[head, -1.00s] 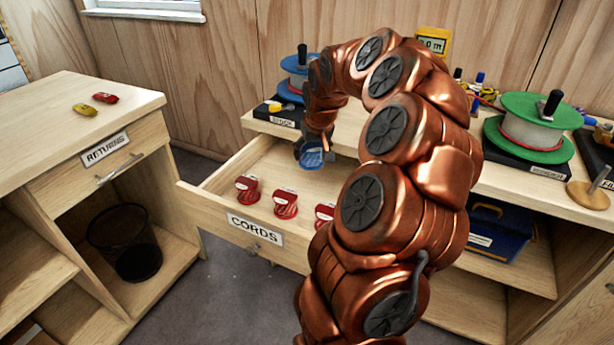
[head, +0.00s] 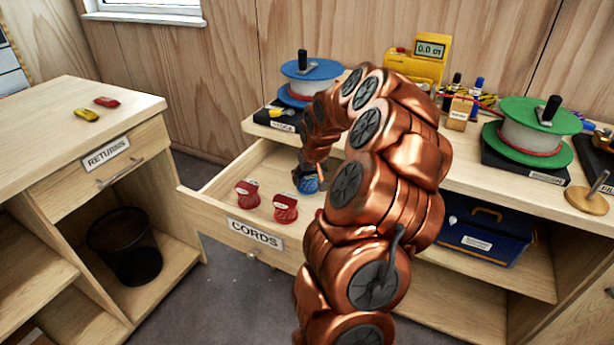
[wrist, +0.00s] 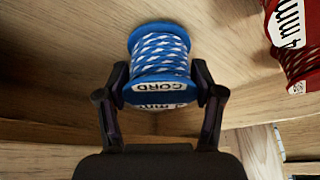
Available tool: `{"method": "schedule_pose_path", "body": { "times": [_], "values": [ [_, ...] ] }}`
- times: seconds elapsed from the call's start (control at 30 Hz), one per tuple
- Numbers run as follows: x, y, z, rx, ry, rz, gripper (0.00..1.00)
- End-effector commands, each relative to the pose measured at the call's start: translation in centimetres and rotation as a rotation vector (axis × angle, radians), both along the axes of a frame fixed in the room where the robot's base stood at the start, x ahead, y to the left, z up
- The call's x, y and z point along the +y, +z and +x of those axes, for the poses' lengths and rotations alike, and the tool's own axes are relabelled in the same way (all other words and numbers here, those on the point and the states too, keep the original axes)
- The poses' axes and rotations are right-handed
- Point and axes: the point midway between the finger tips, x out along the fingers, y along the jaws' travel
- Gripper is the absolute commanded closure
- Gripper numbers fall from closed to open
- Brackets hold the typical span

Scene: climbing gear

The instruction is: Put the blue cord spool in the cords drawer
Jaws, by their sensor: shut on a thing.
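The blue cord spool (wrist: 160,55), wound with blue and white cord, is between the two fingers of my gripper (wrist: 160,98) in the wrist view. The fingers are shut on its lower rim, beside its CORD label. In the head view the blue spool (head: 308,184) is low inside the open cords drawer (head: 215,210), right of the red spools. My arm hides part of it and the drawer's right side. Wooden drawer surfaces lie close around the spool; I cannot tell whether it touches the bottom.
Two red spools (head: 247,193) (head: 285,207) stand in the drawer; one red spool (wrist: 295,45) is near the gripper in the wrist view. The bench above holds a blue reel (head: 312,78), a green reel (head: 535,125) and a yellow meter (head: 418,60). The returns cabinet (head: 75,125) stands left.

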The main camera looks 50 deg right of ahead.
Motion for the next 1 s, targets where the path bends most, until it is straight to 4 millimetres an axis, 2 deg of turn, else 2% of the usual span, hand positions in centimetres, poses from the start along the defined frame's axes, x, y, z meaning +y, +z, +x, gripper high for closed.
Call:
{"method": "schedule_pose_path", "body": {
  "times": [0.2,0.33,0.8,0.83,1.0],
  "values": [
    [-0.8,0.0,1.3,0.002,-0.001,0.000,0.71],
    [-0.8,-1.1,1.2,0.002,-0.001,0.000,0.71],
    [-0.8,-1.7,1.3,0.001,-0.002,-0.001,0.71],
    [-0.7,-1.6,1.3,0.001,-0.002,-0.001,0.30],
    [-0.7,-1.5,1.3,0.000,-0.001,0.000,0.12]
  ]
}}
